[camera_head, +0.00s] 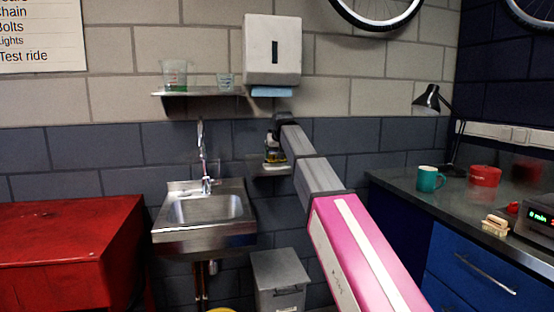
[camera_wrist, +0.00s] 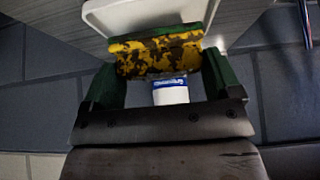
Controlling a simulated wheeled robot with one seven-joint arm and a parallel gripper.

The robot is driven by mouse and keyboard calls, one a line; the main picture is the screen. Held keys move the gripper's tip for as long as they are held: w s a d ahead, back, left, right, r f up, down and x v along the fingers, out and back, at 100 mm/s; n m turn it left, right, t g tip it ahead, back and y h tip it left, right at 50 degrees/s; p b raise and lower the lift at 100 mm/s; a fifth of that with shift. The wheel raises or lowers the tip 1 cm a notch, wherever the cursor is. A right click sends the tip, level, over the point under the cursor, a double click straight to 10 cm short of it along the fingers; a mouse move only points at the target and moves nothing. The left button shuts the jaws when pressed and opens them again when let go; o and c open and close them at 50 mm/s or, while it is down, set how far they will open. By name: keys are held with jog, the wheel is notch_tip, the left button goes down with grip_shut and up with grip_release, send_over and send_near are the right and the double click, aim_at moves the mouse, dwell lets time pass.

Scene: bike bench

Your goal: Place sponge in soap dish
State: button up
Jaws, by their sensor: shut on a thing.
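The sponge (camera_wrist: 160,52) is yellow with dark stains and has a green layer. In the wrist view it spans between the two dark green fingers of my gripper (camera_wrist: 162,76), which is shut on it. The white soap dish (camera_wrist: 118,16) shows just beyond the sponge, its rim around the sponge's far side. I cannot tell whether the sponge touches the dish. In the head view my gripper (camera_head: 274,148) is at the wall, over a small ledge (camera_head: 262,171) right of the sink. The sponge shows there as a small yellow patch (camera_head: 279,157).
A steel sink (camera_head: 205,208) with a tap (camera_head: 206,180) is left of the ledge. A shelf (camera_head: 200,93) with cups and a towel dispenser (camera_head: 272,50) are above. A grey bin (camera_head: 279,277) stands below. A workbench (camera_head: 450,204) is on the right, a red cabinet (camera_head: 65,245) on the left.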

jog(key=shift+f, duration=1)
jog(key=shift+f, duration=0.1)
jog(key=o, duration=0.8)
jog(key=v, duration=1.2)
